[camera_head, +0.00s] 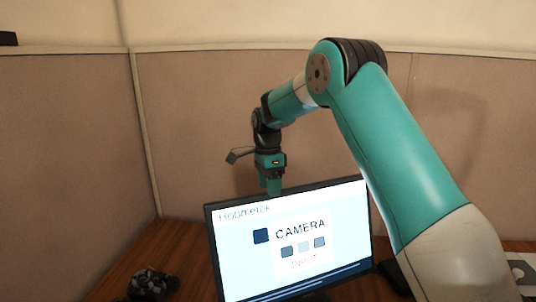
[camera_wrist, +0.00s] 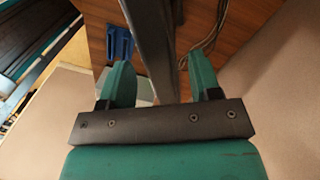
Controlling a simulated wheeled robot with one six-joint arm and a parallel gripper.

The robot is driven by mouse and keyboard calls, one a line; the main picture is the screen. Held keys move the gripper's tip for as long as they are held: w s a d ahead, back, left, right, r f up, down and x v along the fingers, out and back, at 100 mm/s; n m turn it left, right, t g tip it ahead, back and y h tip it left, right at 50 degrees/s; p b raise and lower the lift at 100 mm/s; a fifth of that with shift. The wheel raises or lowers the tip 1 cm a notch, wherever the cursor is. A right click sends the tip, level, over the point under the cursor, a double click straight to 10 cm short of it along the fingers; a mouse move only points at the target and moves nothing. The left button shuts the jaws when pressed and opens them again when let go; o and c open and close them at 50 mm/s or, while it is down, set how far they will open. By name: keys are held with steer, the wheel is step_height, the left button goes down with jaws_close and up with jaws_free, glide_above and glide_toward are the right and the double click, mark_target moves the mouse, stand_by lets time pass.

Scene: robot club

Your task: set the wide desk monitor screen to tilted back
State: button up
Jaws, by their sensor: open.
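The wide desk monitor (camera_head: 290,245) stands on the wooden desk, its lit screen showing the word CAMERA and several small boxes. It looks near upright; its exact tilt is hard to tell. My gripper (camera_head: 273,188) points down at the middle of its top edge. In the wrist view my gripper (camera_wrist: 160,62) is open, with one green finger on each side of the monitor's dark top edge (camera_wrist: 150,40). Gaps show beside the edge, so the fingers do not look closed on it. The monitor's stand is mostly hidden.
A dark knobbly object (camera_head: 152,284) lies on the wooden desk (camera_head: 185,245) at the left. Beige partition panels (camera_head: 75,140) stand behind and to the left. The wrist view shows a blue object (camera_wrist: 120,42) and cables (camera_wrist: 210,38) near the monitor.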

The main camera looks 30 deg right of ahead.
step_height(320, 180, up, 14)
steer(key=w, duration=0.1)
steer(key=shift+w+d+r+p, duration=0.15)
steer(key=shift+w+d+p, duration=0.05)
steer(key=shift+w+p, duration=0.2)
